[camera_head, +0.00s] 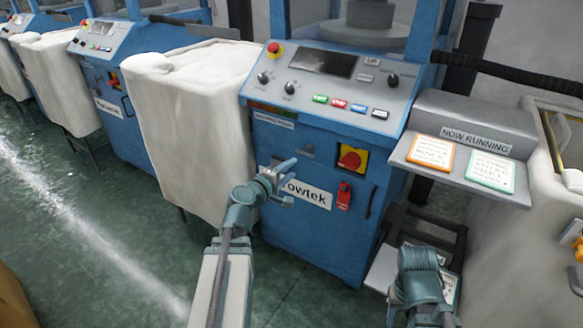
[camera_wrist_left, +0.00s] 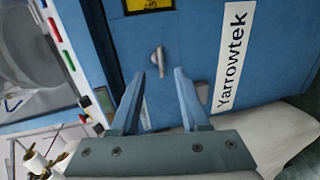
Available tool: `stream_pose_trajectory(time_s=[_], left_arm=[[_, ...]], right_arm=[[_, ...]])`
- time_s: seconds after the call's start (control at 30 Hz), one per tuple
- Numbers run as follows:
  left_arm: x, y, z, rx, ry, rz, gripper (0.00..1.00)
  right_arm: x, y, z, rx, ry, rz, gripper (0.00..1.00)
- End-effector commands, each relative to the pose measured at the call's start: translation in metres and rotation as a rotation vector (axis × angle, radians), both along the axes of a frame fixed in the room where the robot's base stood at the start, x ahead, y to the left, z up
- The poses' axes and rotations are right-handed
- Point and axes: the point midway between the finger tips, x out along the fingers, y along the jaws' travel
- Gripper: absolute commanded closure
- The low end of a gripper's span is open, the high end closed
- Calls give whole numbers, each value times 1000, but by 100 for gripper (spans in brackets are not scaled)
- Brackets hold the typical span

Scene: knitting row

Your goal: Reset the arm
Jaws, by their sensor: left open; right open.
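My left arm reaches up from the lower middle of the head view. Its gripper (camera_head: 291,181) is in front of the blue machine cabinet (camera_head: 290,235), beside the Yarrowtek label, which it partly covers. In the left wrist view its two fingers (camera_wrist_left: 159,73) are apart with nothing between them. They point at the blue cabinet door, and a small silver latch (camera_wrist_left: 158,60) shows between and beyond the tips. Of my right arm only teal and grey links (camera_head: 420,275) show at the lower right of the head view; its fingers are not seen.
Above are a control panel (camera_head: 325,85) with buttons and a red knob, and a yellow-red switch (camera_head: 352,159). A white fabric bin (camera_head: 190,130) stands at left. A shelf (camera_head: 465,165) with two cards juts out at right. Open green floor (camera_head: 75,240) lies at lower left.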

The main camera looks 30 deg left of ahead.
Motion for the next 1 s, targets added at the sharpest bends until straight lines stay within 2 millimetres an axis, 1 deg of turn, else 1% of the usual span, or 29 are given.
stream_pose_trajectory(time_s=[0.17,0.27,0.37,0.47,0.5,0.53,0.57,0.6,0.67,0.7,0.73,0.8,0.83,0.9,1.0], left_arm=[[0,0,0,0,0,0,54],[1,-9,-3,14,10,-23,54],[3,-42,-14,76,55,-117,54],[0,-100,-37,198,137,-289,54],[-5,-127,-49,258,178,-375,54],[-11,-147,-59,308,211,-441,54],[-17,-166,-69,358,245,-508,54],[-28,-190,-83,428,291,-598,54],[-48,-223,-104,539,365,-740,54],[-64,-242,-118,620,417,-834,54],[-76,-254,-128,677,456,-898,54],[-103,-272,-146,805,542,-1034,54],[-113,-278,-152,854,577,-1083,54],[-135,-286,-163,961,651,-1182,54],[-161,-290,-172,1091,744,-1291,54]], right_arm=[[0,0,0,0,0,0,50],[0,0,0,0,0,0,50],[0,0,0,0,0,0,50],[0,0,0,0,0,0,50],[0,0,0,0,0,0,50],[0,0,0,0,0,0,50],[0,0,0,0,0,0,50],[0,0,0,0,0,0,50],[0,0,0,0,0,0,50],[0,0,0,0,0,0,50],[0,0,0,0,0,0,50],[0,0,0,0,0,0,50],[0,0,0,0,0,0,50],[0,0,0,0,0,0,50],[0,0,0,0,0,0,50]])
